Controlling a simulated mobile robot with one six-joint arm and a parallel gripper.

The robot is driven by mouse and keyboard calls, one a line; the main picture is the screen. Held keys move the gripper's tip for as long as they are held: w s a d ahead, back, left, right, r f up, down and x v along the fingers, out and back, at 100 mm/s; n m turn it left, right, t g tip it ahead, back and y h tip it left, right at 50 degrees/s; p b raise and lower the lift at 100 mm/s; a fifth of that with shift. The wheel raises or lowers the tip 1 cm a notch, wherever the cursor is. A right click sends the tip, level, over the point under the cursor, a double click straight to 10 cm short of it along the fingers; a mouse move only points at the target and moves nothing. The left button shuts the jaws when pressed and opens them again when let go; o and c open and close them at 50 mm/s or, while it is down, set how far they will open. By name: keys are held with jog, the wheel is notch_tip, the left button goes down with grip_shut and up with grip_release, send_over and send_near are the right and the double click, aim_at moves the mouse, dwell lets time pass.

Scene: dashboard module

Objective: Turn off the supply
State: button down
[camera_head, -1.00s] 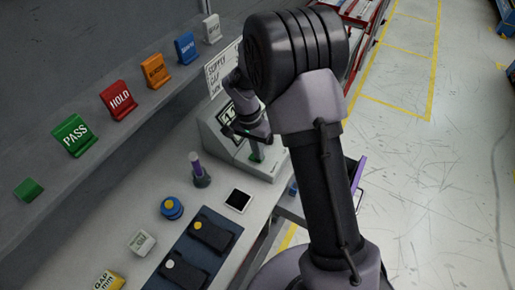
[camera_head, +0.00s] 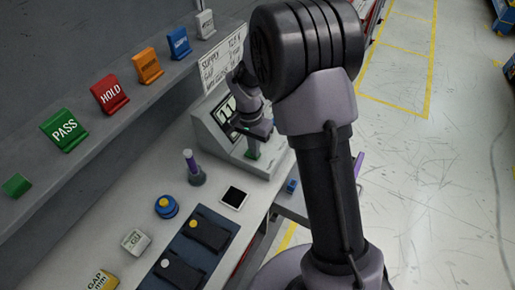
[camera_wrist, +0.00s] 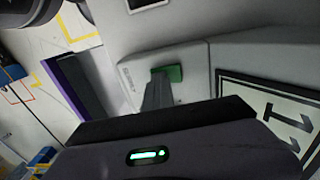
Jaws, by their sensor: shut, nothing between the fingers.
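The supply (camera_head: 212,128) is a grey box with a sloping front at the far end of the bench. Its display (camera_head: 226,108) shows "11", partly covered by my arm; the display also shows in the wrist view (camera_wrist: 275,113). A green switch-like part (camera_head: 253,155) sits low on its front, and it also shows in the wrist view (camera_wrist: 172,73). My gripper (camera_head: 252,144) is shut and empty, pointing down just above the green part. In the wrist view the shut fingers (camera_wrist: 157,92) overlap the green part's lower edge; I cannot tell whether they touch it.
A white sign (camera_head: 222,62) stands behind the supply. Coloured label stands line the shelf. Open floor lies right.

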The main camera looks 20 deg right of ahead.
aim_at(247, 151)
jog(key=shift+a+f, duration=0.2)
jog(key=shift+r+p, duration=0.3)
notch_tip(247, 151, up, 14)
jog(key=p, duration=0.5)
jog(key=shift+w, duration=0.3)
jog(key=shift+p, duration=0.35)
jog(key=p, duration=0.3)
jog(key=w+a+g+p, duration=0.1)
jog(key=p, duration=0.2)
jog(key=shift+w+a+h, duration=0.2)
jog(key=shift+a+h, duration=0.1)
jog(key=shift+h, duration=0.1)
